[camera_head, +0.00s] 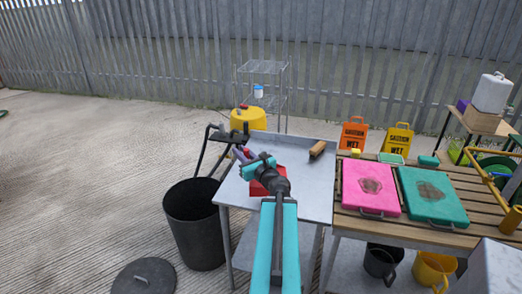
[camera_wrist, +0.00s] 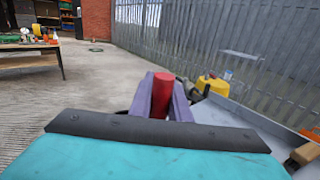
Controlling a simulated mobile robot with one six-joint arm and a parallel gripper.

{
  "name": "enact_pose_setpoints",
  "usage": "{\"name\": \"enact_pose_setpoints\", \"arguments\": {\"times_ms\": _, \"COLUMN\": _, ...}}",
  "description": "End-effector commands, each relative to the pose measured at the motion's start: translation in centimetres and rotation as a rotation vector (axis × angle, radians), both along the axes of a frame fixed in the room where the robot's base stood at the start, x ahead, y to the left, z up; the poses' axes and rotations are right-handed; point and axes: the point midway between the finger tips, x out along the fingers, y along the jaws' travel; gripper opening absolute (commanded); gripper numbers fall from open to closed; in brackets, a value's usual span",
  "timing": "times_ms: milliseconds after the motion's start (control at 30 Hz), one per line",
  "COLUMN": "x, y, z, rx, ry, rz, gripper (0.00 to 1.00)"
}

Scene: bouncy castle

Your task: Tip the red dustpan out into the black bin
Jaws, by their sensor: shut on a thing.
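The red dustpan (camera_head: 275,181) shows at the left part of the grey metal table, partly hidden behind my wrist and arm. My gripper (camera_head: 240,153) is at the table's left edge. In the wrist view its purple fingers are shut on a red handle (camera_wrist: 161,95), which looks like the dustpan's. I cannot tell whether the pan rests on the table or hangs just above it, nor what is in it. The black bin (camera_head: 197,235) stands open on the ground, left of the table and below my gripper. Its inside is dark.
The grey table (camera_head: 311,186) bears a wooden-handled brush (camera_head: 317,149) and a tap-like fitting (camera_head: 230,135) at its left edge. A round dark lid (camera_head: 144,278) lies before the bin. A slatted bench (camera_head: 384,217) with pink and green boards is at the right. The left ground is clear.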

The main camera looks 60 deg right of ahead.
Motion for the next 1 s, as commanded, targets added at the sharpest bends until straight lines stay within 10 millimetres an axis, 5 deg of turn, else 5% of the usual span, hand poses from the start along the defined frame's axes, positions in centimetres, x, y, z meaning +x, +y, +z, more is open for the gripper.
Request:
{"name": "enact_pose_setpoints", "arguments": {"times_ms": 500, "x": 12.3, "y": 15.1, "z": -5.3, "rx": 0.0, "ry": 0.002, "rz": 0.329, "gripper": 0.0}}
{"name": "enact_pose_setpoints", "arguments": {"times_ms": 1000, "x": 18.9, "y": 32.7, "z": -9.8, "rx": -0.004, "ry": -0.001, "rz": 0.697, "gripper": 0.0}}
